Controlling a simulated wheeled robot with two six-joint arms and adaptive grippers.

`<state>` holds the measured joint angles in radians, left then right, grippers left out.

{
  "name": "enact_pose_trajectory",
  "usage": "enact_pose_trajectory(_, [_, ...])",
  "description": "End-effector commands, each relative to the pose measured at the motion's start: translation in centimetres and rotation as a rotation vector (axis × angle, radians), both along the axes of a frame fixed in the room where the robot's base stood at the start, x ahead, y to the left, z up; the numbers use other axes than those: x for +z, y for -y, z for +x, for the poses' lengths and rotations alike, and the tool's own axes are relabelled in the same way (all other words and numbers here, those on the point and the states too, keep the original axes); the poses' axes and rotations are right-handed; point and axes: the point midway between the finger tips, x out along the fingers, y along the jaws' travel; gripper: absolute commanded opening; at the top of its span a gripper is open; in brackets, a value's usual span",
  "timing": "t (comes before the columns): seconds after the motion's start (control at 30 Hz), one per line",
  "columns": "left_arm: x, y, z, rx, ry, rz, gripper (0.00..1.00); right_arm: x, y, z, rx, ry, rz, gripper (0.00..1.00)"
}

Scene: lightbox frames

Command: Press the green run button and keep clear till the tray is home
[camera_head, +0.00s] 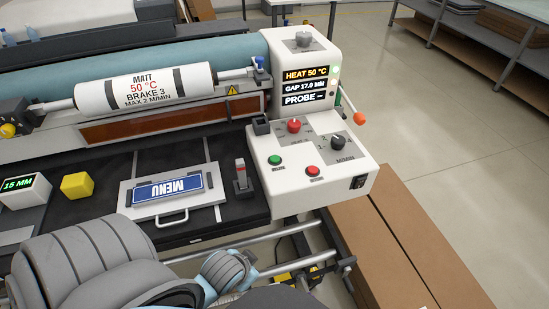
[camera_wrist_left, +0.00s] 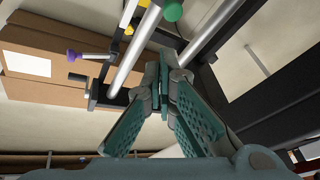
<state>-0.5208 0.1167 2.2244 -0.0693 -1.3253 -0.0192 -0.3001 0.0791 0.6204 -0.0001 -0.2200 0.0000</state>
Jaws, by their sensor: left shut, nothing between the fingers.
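The green run button (camera_head: 274,160) sits on the left of the white control panel (camera_head: 330,190), in front of the display. A red button (camera_head: 313,171) is to its right and a red knob (camera_head: 294,125) is behind it. The tray (camera_head: 143,207) is a light plate with a handle, lying on the black bed and carrying a blue MENU sign (camera_head: 167,187). My left gripper (camera_wrist_left: 162,88) is shut and empty in the left wrist view, among metal rails. Its fingers do not show in the head view. My right gripper is not in view.
A display (camera_head: 305,84) reads HEAT 50 °C, GAP 17.0 MM and PROBE. The white roller (camera_head: 145,90) lies behind the bed. A yellow cube (camera_head: 77,186) and a gauge block reading 15 MM (camera_head: 24,191) sit left of the tray. Cardboard boxes (camera_head: 395,245) stand right of the machine.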

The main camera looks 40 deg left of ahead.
Motion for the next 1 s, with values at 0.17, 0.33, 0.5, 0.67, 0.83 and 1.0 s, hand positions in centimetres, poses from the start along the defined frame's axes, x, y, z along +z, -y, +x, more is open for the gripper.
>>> enact_pose_trajectory(0.17, [9.0,-4.1,7.2,-0.068,0.324,0.244,0.0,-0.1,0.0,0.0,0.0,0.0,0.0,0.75])
enact_pose_trajectory(0.33, [17.9,-6.6,13.1,-0.167,0.633,0.519,0.0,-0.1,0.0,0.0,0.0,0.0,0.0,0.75])
enact_pose_trajectory(0.5, [28.5,-6.2,17.5,-0.337,0.951,0.874,0.0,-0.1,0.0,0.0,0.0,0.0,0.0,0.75])
enact_pose_trajectory(0.67, [38.3,-1.3,19.3,-0.623,1.243,1.335,0.0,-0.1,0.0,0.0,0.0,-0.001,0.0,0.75])
enact_pose_trajectory(0.83, [40.9,9.1,19.8,-1.323,1.356,2.095,0.0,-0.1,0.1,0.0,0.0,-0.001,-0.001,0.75])
enact_pose_trajectory(1.0, [31.3,6.2,23.5,1.821,-0.502,-1.999,0.0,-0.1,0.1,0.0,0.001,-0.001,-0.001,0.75])
